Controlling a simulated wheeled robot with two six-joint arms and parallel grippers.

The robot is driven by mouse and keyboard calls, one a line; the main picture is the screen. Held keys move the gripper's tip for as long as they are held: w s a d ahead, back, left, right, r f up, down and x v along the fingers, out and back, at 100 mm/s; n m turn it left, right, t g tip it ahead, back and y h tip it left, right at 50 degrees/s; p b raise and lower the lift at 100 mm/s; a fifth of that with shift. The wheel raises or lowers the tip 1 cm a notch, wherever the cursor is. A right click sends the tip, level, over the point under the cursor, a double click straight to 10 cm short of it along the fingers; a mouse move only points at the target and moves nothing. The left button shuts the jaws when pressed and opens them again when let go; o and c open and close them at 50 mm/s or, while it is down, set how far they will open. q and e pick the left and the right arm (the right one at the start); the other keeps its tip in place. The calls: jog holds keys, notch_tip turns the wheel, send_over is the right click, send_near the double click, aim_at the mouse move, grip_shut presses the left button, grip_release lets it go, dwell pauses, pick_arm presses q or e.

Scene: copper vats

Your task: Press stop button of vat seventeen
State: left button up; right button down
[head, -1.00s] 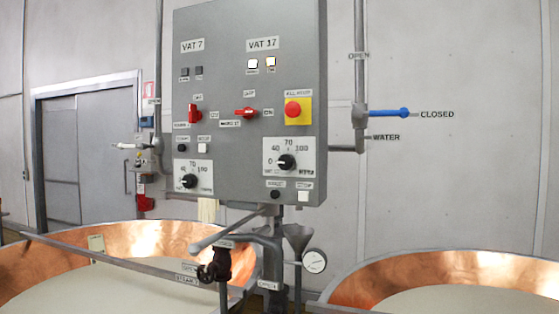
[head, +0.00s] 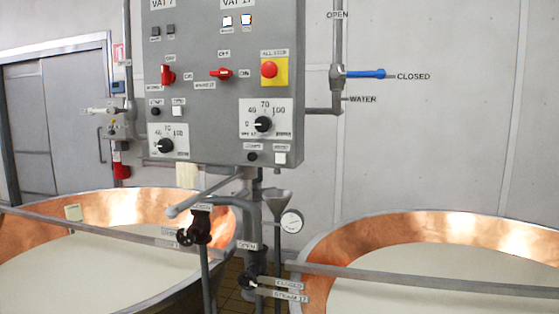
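The grey control panel (head: 205,120) hangs on a post between two copper vats. Its right column is headed VAT 17 (head: 238,3), cut by the top edge. The VAT 7 column has a similar black button (head: 155,112) and white button (head: 178,111). Neither of my grippers shows in the head view.
A red all-stop button (head: 269,69) sits on a yellow plate above the VAT 17 dial (head: 263,124). A red switch (head: 221,73) is left of it. A long lever (head: 205,192) and pipes are below the panel. A blue valve handle (head: 365,73) is right.

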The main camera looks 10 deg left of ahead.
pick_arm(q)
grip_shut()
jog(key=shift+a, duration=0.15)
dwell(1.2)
